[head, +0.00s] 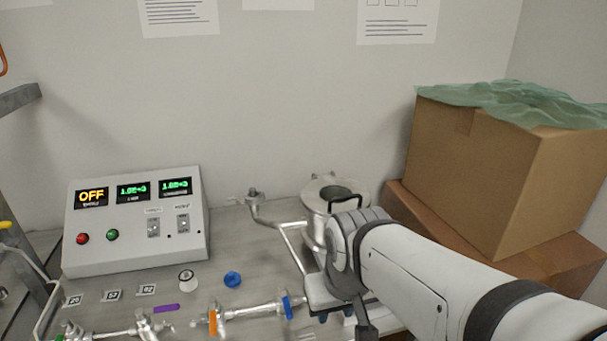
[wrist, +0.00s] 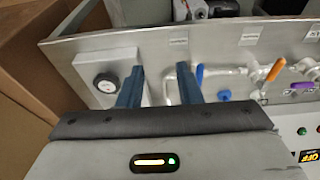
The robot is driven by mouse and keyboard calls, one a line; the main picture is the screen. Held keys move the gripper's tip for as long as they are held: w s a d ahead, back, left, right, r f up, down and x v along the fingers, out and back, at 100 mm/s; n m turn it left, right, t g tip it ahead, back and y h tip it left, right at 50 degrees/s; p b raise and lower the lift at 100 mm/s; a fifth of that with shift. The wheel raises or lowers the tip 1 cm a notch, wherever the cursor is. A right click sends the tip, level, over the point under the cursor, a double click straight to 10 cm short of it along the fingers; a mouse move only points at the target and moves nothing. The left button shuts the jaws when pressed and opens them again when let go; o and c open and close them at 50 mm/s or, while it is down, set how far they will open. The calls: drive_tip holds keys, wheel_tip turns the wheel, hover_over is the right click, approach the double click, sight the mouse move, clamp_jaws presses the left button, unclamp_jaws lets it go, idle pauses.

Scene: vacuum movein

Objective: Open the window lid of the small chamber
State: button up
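The small chamber (head: 316,222) is a metal cylinder standing at the back right of the bench in the head view. Its round window lid (head: 322,191) lies on top and appears closed, with a dark handle (head: 346,201) on it. My arm hides the chamber's lower right side. My gripper (head: 335,316) is in front of the chamber, nearer the bench's front edge, and apart from the lid handle. In the wrist view my gripper (wrist: 160,88) has its two blue fingers spread with nothing held between them. I cannot make out the lid in the wrist view.
A control box (head: 137,222) reading OFF stands at the left. Pipes with orange (head: 213,322) and blue (head: 287,307) valve handles run along the front. A blue knob (head: 232,279) lies mid-bench. Cardboard boxes (head: 500,170) crowd the right.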

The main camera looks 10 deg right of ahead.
drive_tip(key=w+d+r+n, duration=0.35)
drive_tip(key=w+n, duration=0.25)
drive_tip(key=w, duration=0.2)
drive_tip(key=w+d+r+n, duration=0.3)
drive_tip(key=w+r+n, duration=0.25)
drive_tip(key=w, duration=0.35)
drive_tip(key=w+d+r+n, duration=0.4)
drive_tip(key=w+n, duration=0.3)
drive_tip(key=w, duration=0.1)
drive_tip(key=shift+g, duration=0.3)
drive_tip(key=f, duration=0.2)
drive_tip(key=w+f, duration=0.1)
drive_tip(key=f, duration=0.4)
drive_tip(key=shift+w+f, duration=0.1)
drive_tip(key=shift+w, duration=0.05)
drive_tip(key=shift+c, duration=0.2)
clamp_jaws()
drive_tip(key=shift+a, duration=0.15)
